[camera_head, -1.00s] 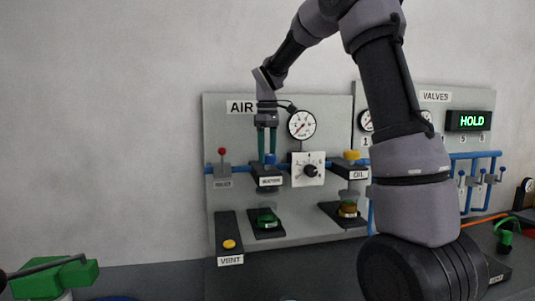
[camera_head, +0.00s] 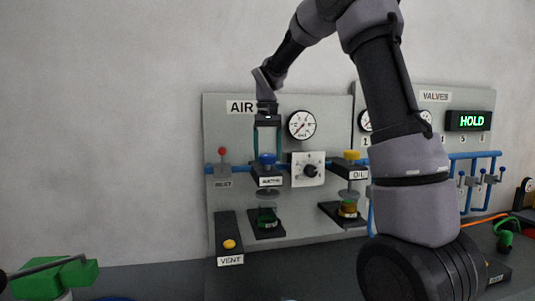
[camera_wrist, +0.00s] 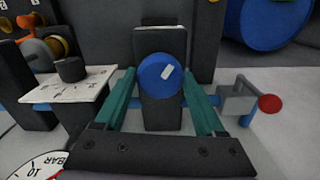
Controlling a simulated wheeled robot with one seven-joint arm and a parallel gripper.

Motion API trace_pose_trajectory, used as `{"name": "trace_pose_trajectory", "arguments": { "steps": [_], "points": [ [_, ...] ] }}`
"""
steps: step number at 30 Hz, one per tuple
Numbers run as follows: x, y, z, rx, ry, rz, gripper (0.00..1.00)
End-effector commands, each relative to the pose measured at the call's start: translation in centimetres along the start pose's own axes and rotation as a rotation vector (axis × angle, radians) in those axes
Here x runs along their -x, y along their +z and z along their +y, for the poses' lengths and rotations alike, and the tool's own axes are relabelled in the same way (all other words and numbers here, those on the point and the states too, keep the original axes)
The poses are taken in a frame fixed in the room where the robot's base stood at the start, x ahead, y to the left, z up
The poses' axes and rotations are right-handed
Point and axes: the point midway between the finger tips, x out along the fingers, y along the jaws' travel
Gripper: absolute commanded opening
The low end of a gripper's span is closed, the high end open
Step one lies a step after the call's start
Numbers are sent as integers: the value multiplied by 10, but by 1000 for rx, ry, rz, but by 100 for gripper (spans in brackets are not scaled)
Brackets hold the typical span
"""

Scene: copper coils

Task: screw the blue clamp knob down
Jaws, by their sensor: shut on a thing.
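The blue clamp knob (camera_head: 266,158) sits on top of a dark labelled block (camera_head: 270,181) on the AIR panel. In the wrist view the round blue knob (camera_wrist: 160,74) shows from above with a pale mark on its top. My gripper (camera_head: 267,152) points down at it from above. In the wrist view its two green fingers (camera_wrist: 160,84) lie on either side of the knob, and it is shut on it. Finger contact is hard to make out. Below the block are a grey disc (camera_head: 267,193) and a green part (camera_head: 267,217).
A red-tipped lever (camera_head: 222,154) stands left of the knob. A white dial plate (camera_head: 308,170) and a pressure gauge (camera_head: 301,125) are close on the right. A yellow knob (camera_head: 351,155) tops the OIL block. Blue pipe runs behind.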

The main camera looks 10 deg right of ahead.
Motion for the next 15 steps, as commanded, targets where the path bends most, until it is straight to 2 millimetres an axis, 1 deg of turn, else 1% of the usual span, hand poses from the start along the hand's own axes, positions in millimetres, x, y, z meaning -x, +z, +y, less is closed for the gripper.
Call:
{"name": "trace_pose_trajectory", "arguments": {
  "steps": [15],
  "points": [
    [2,-1,0,-489,-2,5,16]
  ]
}}
